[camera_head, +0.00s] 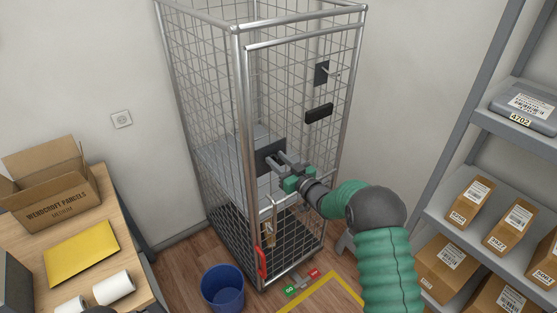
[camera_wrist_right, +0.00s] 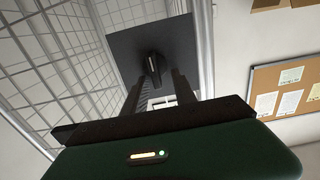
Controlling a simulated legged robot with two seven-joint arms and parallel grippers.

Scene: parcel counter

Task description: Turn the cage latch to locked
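The roll cage (camera_head: 238,110) stands in the middle of the head view, with wire mesh walls and a metal-framed door. A dark latch plate (camera_head: 268,152) sits on the cage front at mid height. In the right wrist view the plate (camera_wrist_right: 150,35) carries a small black knob (camera_wrist_right: 153,63), long side near upright. My right gripper (camera_head: 277,164) is at the plate. In the right wrist view its two fingers (camera_wrist_right: 160,80) are spread, one to each side of the knob; whether they touch it I cannot tell.
A black handle (camera_head: 319,113) and a small dark plate (camera_head: 322,73) sit higher on the cage. A red lever (camera_head: 262,262) is low on it. A blue bin (camera_head: 222,289) stands at its front left. The parcel table (camera_head: 127,250) is left, shelves (camera_head: 468,228) right.

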